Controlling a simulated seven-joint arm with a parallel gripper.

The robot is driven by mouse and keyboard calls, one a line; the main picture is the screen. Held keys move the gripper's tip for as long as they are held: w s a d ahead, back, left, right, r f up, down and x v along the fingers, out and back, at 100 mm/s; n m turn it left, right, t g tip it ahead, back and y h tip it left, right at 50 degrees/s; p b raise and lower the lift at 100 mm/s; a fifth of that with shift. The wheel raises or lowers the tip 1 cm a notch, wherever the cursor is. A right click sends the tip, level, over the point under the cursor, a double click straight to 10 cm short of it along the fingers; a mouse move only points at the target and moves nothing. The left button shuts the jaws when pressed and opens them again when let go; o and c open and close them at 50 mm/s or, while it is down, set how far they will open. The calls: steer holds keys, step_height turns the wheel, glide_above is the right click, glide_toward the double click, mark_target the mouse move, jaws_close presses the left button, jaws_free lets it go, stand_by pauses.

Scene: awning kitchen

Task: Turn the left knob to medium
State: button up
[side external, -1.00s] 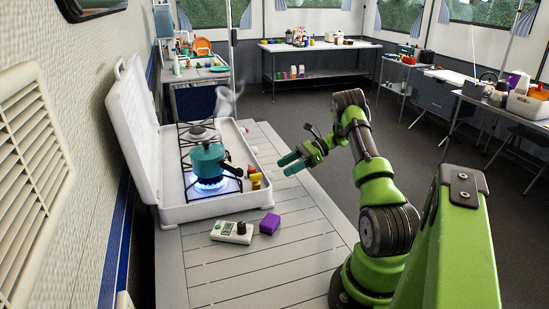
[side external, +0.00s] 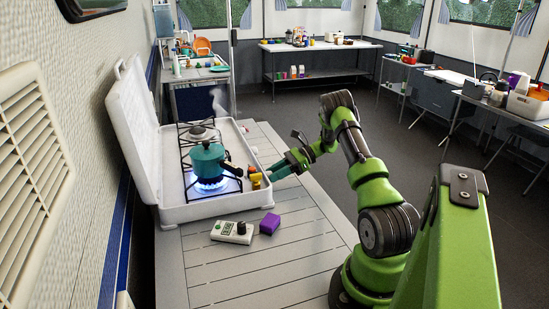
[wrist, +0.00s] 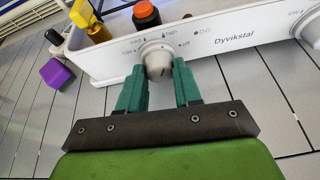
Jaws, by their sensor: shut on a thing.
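The white left knob (wrist: 158,60) sits on the front panel of the white camping stove (wrist: 232,42), with small dial markings around it. In the wrist view, my gripper (wrist: 159,70) has its teal fingers one on each side of the knob, shut on it. The knob's pointer is too small to read. In the side view, my gripper (side external: 274,172) reaches the stove's front edge, and the knob is hidden there. A second knob (wrist: 311,30) is at the right edge of the wrist view.
A teal pot (side external: 207,158) stands over a lit blue flame. An orange-topped item (wrist: 146,14) and a yellow item (wrist: 96,30) are just above the panel. A purple block (side external: 269,223) and a white timer-like device (side external: 231,232) lie on the slatted table (side external: 300,262).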

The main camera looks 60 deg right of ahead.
steer(key=shift+c, duration=0.5)
steer(key=shift+s+n+t+h, duration=0.1)
steer(key=shift+n+t+h, duration=0.4)
steer(key=shift+n, duration=0.4)
steer(key=shift+s+a+f+n+t+h, duration=0.1)
steer(key=shift+n+t+h, duration=0.75)
steer(key=shift+n, duration=0.85)
steer(key=o, duration=1)
steer(key=shift+o, duration=0.2)
steer(key=shift+s, duration=0.1)
